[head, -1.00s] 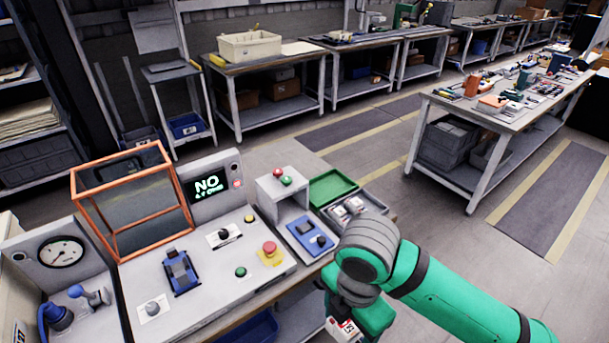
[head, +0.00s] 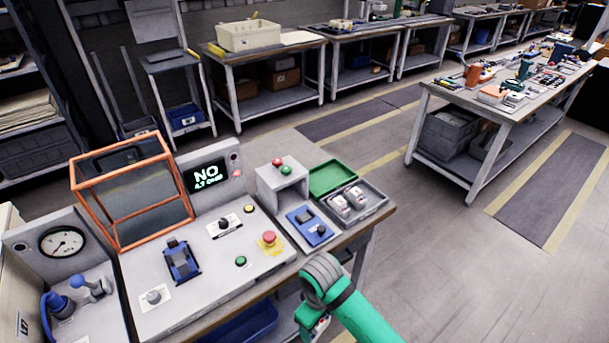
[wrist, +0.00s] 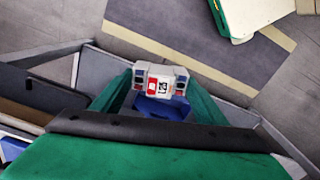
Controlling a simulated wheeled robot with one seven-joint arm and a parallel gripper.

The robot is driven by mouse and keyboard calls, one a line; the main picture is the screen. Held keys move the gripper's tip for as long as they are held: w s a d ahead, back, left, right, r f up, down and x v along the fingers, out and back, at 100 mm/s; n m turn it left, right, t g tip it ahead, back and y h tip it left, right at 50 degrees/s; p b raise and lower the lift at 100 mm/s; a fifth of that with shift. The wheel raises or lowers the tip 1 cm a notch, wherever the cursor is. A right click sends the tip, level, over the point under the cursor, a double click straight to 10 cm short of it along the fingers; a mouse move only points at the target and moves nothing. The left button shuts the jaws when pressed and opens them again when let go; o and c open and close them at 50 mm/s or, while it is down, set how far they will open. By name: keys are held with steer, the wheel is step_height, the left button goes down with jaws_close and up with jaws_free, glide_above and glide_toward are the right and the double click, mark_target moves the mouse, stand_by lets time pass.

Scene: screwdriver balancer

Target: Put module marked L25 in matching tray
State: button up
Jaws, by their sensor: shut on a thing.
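In the wrist view, a small light grey module (wrist: 163,84) with dark and red end parts and a white-and-red label sits between the fingers of my gripper (wrist: 160,98). The label's mark is small; it seems to read L25. My gripper is shut on it. In the head view, my gripper (head: 312,328) is low, in front of the workbench's right end, and the module is not clearly seen there. A grey tray (head: 377,208) with a few white-grey modules in it stands on the bench's right end. A green tray or lid (head: 333,178) lies just behind it.
The control panel (head: 213,258), orange-framed box (head: 133,190), small grey stand with red and green buttons (head: 283,187) and blue switch box (head: 309,228) crowd the bench. A blue bin (head: 245,328) is below. Open floor (head: 430,260) lies to the right.

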steer(key=w+a+f+m, duration=0.1)
steer(key=w+f+m, duration=0.1)
steer(key=f+m, duration=0.3)
steer(key=w+a+f+m, duration=0.2)
steer(key=f+m, duration=0.3)
steer(key=f, duration=0.5)
steer(key=shift+w+a+f, duration=0.2)
steer(key=shift+w, duration=0.45)
steer(key=shift+d, duration=0.1)
